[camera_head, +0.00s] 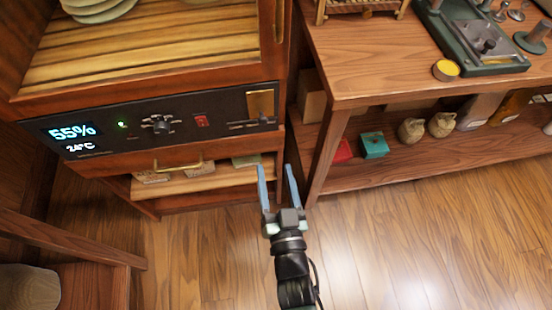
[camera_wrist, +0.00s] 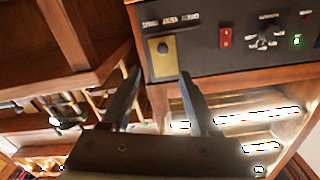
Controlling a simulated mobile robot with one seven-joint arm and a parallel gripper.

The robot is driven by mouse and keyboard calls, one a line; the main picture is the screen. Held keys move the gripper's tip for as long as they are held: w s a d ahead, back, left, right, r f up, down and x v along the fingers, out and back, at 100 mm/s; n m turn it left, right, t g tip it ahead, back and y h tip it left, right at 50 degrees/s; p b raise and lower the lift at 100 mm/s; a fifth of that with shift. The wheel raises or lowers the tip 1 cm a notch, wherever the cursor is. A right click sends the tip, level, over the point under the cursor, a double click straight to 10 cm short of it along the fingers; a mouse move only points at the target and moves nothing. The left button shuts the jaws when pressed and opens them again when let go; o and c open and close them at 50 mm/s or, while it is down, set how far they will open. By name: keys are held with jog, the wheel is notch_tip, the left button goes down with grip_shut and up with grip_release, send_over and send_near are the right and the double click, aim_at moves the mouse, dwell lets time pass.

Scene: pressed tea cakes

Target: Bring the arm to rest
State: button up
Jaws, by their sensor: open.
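My gripper (camera_head: 277,172) is open and empty in the head view, held above the wooden floor with its two fingers pointing toward the cabinet. The wrist view also shows the open gripper (camera_wrist: 158,82), with no object between its fingers. Beyond the fingers is the cabinet's dark control panel (camera_head: 92,139), with a display reading 55% and 24°C. The panel (camera_wrist: 205,42) fills the upper right of the wrist view, with its red switch and brass plate. I cannot tell the exact gap between the fingertips and the cabinet.
An open drawer or low shelf (camera_head: 205,181) holds several flat items under the panel. A wooden table (camera_head: 365,50) stands at the right; its lower shelf (camera_head: 420,150) holds a teal box (camera_head: 374,145) and small sacks. A stool or bench (camera_head: 60,235) is at lower left. The floor (camera_head: 420,240) at right is clear.

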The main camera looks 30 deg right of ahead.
jog(key=shift+s+a, duration=0.1)
jog(key=shift+s, duration=0.25)
dwell(0.3)
jog(key=w+a+r+n+t, duration=0.15)
jog(key=w+r, duration=0.25)
jog(key=r, duration=0.6)
jog(key=w+a+r+t, duration=0.15)
jog(key=w+r, duration=0.35)
jog(key=r, duration=0.5)
jog(key=w+r+n+t, duration=0.15)
jog(key=w+r, duration=0.25)
jog(key=r, duration=0.7)
jog(key=s+a+r+n+t+y, duration=0.1)
jog(key=s+a+r+t+y, duration=0.2)
jog(key=r, duration=0.7)
jog(key=s+a+r+n+t, duration=0.1)
jog(key=s+a+r, duration=0.3)
jog(key=r, duration=0.7)
jog(key=s+a+r+n+t+y, duration=0.1)
jog(key=s+a+r+t+y, duration=0.15)
jog(key=s+r, duration=0.55)
jog(key=w+r+g+p, duration=0.1)
jog(key=w+r+p, duration=0.2)
jog(key=r+p, duration=1)
jog(key=shift+r, duration=0.45)
jog(key=shift+w+f+h, duration=0.1)
jog(key=shift+f+h, duration=0.05)
jog(key=shift+h, duration=0.1)
